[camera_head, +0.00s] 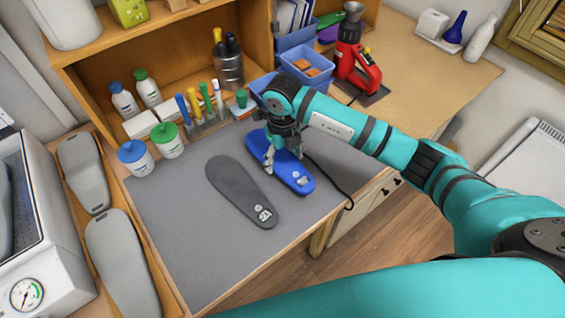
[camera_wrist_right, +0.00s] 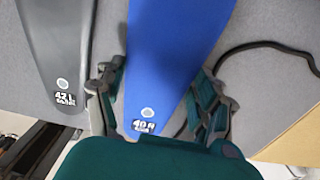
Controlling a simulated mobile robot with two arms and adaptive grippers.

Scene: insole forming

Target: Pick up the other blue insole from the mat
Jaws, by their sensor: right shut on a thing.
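A blue insole (camera_head: 294,178) lies on the grey mat (camera_head: 190,260), right of a dark grey insole (camera_head: 238,187). My right gripper (camera_head: 284,168) is over the blue insole, with its fingers at the insole's two long edges, shut on it. In the right wrist view the blue insole (camera_wrist_right: 165,70) runs between the fingers of my right gripper (camera_wrist_right: 160,95), and a label reading about "40 R" shows near its end. The insole looks flat on or very near the mat. My left gripper is not in view.
The grey insole (camera_wrist_right: 62,50) lies close beside the left finger. A black cable (camera_head: 335,182) runs along the mat's right side. Bottles (camera_head: 168,140), a pen rack (camera_head: 208,122) and blue bins (camera_head: 307,66) stand behind. The mat's front left is clear.

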